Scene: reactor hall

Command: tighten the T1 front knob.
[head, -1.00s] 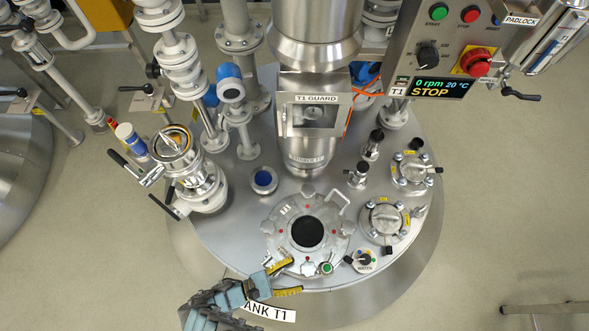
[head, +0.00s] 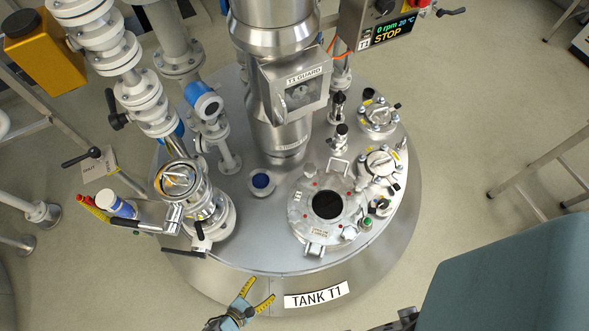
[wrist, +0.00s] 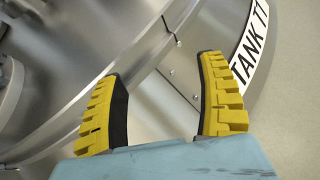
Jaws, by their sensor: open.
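The round T1 hatch (head: 326,205) has a dark centre window and several small clamp knobs around its rim. The pale star-shaped knob (head: 350,232) at its lower right, beside a green-topped fitting, looks like the front knob; it is small, and its tightness cannot be told. My gripper (head: 259,294) is open and empty, with yellow-and-black fingers, at the tank's front edge, left of the TANK T1 label and well apart from the hatch. The wrist view shows the spread fingers (wrist: 162,75) against bare steel and the tank's rim; no knob is between them.
A lidded port (head: 181,180) with black-handled clamps stands on the left of the tank top. The T1 guard column (head: 285,90) rises behind the hatch. Smaller ports (head: 381,163) stand at the right. The TANK T1 label (head: 316,295) is on the front wall.

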